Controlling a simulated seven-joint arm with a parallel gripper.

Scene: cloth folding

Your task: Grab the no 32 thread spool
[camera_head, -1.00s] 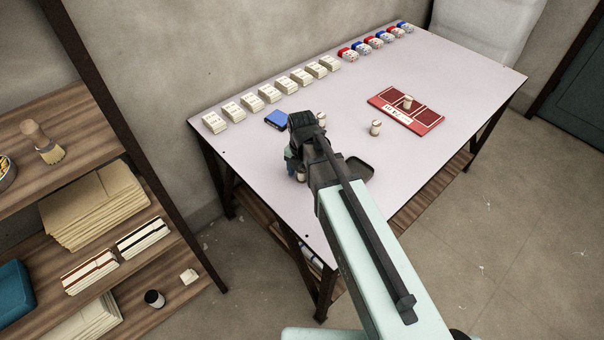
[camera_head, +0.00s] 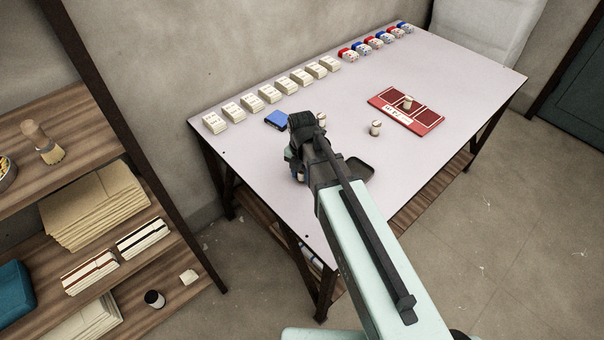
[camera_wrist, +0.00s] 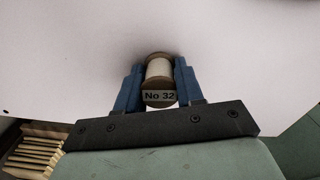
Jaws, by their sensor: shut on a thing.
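A thread spool (camera_wrist: 159,71) with white thread and brown ends shows in the wrist view. Its label reads "No 32". The blue fingers of my gripper (camera_wrist: 158,84) are on both sides of it, shut on the spool. In the head view my gripper (camera_head: 298,172) is low over the left part of the white table (camera_head: 240,180). My arm hides most of the gripper and the spool there. Whether the spool touches the table cannot be told.
Two other spools stand on the table, one (camera_head: 375,128) in the open and one (camera_head: 321,119) behind my gripper. Another spool (camera_head: 407,103) stands on a red board (camera_head: 425,122). A blue item (camera_head: 278,119) and a dark tray (camera_head: 359,168) lie near my arm. Stacked cards (camera_head: 262,94) line the back edge.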

